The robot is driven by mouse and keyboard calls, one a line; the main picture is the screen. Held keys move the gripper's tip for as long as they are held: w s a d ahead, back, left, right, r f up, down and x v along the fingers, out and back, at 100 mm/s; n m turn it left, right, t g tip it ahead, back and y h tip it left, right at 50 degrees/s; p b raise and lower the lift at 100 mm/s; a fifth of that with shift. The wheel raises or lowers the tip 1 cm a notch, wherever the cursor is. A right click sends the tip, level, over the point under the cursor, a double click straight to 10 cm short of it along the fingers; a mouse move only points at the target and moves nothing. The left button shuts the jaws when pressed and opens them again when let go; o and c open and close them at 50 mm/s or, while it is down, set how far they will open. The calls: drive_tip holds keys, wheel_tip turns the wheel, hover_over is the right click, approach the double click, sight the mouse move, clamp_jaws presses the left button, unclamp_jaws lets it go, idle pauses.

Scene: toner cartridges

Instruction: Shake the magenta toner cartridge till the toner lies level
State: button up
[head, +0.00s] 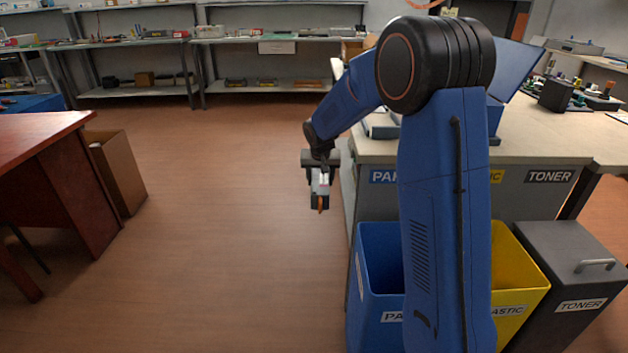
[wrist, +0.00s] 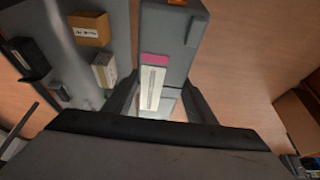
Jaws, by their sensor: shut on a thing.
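The magenta toner cartridge (wrist: 168,35) is a grey block with a magenta patch and a white label strip in the wrist view. An orange-brown part shows at its far end. My gripper (wrist: 165,105) is shut on it, with a dark finger on each side. In the head view my gripper (head: 320,168) hangs over the open floor left of the workbench, and the cartridge (head: 320,200) points downward from it, small in the picture. The toner inside cannot be seen.
A workbench (head: 540,150) stands right, with a blue bin (head: 375,300), a yellow bin (head: 520,275) and a grey toner bin (head: 575,260) below. A reddish desk (head: 45,140) and a cardboard box (head: 118,170) stand left. Open floor (head: 220,230) lies between.

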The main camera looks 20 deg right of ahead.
sight(320, 190)
drive_tip(key=s, duration=0.2)
drive_tip(key=s+a, duration=0.1)
drive_tip(key=s, duration=0.1)
drive_tip(key=s+a, duration=0.1)
drive_tip(key=s, duration=0.2)
drive_tip(key=shift+a+r, duration=0.1)
drive_tip(key=shift+r, duration=0.05)
drive_tip(key=shift+w+d+f, duration=0.1)
drive_tip(key=shift+w+d, duration=0.3)
drive_tip(key=shift+w, duration=0.85)
drive_tip(key=shift+w+d+f, duration=0.1)
drive_tip(key=shift+w+d, duration=0.25)
drive_tip(key=shift+w, duration=0.85)
drive_tip(key=shift+w+d, duration=0.4)
drive_tip(key=shift+w, duration=0.85)
drive_tip(key=shift+s+a+r, duration=0.1)
drive_tip(key=shift+s+r, duration=0.05)
